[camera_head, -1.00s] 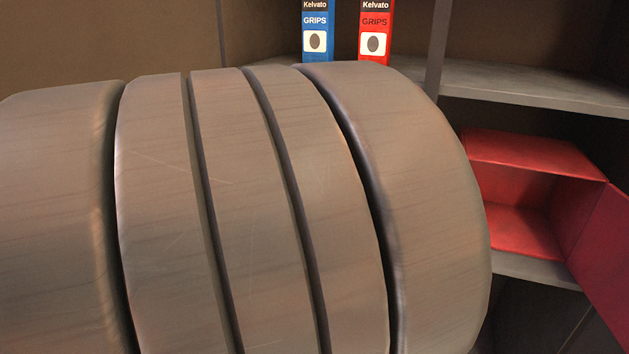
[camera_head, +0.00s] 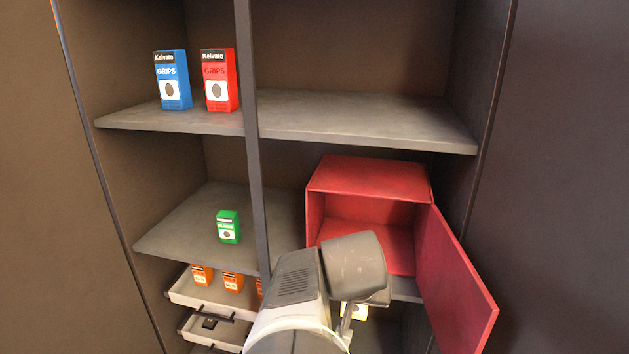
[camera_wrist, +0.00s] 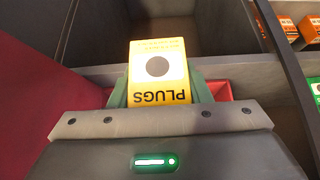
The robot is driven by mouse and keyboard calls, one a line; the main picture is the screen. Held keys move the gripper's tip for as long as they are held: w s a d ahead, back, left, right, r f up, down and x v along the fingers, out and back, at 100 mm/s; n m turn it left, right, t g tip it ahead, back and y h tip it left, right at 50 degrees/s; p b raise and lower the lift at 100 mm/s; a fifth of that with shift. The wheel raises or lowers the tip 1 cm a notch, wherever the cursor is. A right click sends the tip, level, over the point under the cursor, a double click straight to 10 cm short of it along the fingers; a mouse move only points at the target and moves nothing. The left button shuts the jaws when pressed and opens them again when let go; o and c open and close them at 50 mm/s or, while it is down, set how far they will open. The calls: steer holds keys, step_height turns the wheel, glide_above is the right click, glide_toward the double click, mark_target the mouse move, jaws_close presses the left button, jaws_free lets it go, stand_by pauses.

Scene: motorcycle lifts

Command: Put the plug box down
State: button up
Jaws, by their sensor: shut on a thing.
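The yellow plug box (camera_wrist: 160,62), with a dark round mark and the word PLUGS upside down, sits between the green fingers of my gripper (camera_wrist: 160,92) in the wrist view. My gripper is shut on it. In the head view only a small part of the plug box (camera_head: 354,311) shows below my arm's wrist, in front of the shelves and below the open red box. My arm hides most of the gripper there. I cannot tell whether the plug box touches any surface.
An open red box (camera_head: 368,178) stands on the middle shelf, its door (camera_head: 458,285) swung out to the right. A blue box (camera_head: 172,80) and a red grips box (camera_head: 219,80) stand on the upper left shelf. A green box (camera_head: 229,227) stands below, above drawers with orange boxes (camera_head: 233,282).

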steer(key=shift+w+d, duration=0.25)
steer(key=shift+w, duration=0.05)
steer(key=w+d, duration=0.1)
steer(key=w, duration=0.3)
steer(key=w+d, duration=0.1)
steer(key=w, duration=0.3)
steer(key=w+d, duration=0.1)
steer(key=w, duration=0.4)
steer(key=shift+w+d+p, duration=0.1)
steer(key=shift+d+p, duration=0.15)
steer(key=shift+p, duration=0.15)
steer(key=w, duration=0.1)
steer(key=w+d+p, duration=0.1)
steer(key=w, duration=0.1)
steer(key=shift+w, duration=0.25)
steer(key=shift+f+b, duration=0.6)
steer(key=shift+f, duration=0.1)
steer(key=shift+s, duration=0.1)
steer(key=shift+f, duration=0.2)
